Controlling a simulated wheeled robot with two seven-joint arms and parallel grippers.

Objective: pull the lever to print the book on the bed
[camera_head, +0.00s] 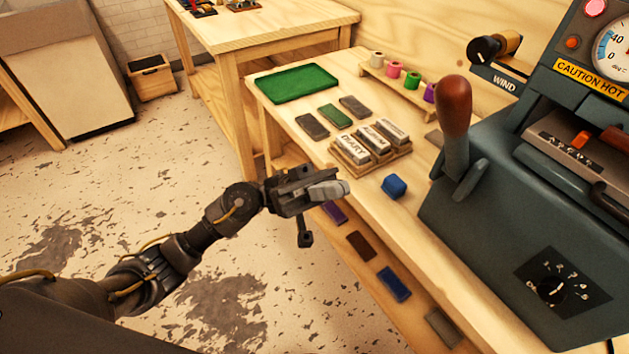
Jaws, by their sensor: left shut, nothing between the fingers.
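The lever (455,112) has a reddish-brown wooden grip and stands upright on the left side of a dark teal machine (500,200). My left gripper (335,190) is shut and empty, over the table's front edge, to the left of the lever and apart from it. The books (312,125) may be the small dark and green covers lying flat on the table, but I cannot tell. The machine's bed is not clearly seen. My right gripper is not in view.
A wooden rack (395,152) holds labelled blocks near my left gripper. A blue block (394,186) sits between rack and machine. A green mat (290,83) and a spool rack (372,72) lie farther back. Coloured pieces (393,284) rest on the lower shelf.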

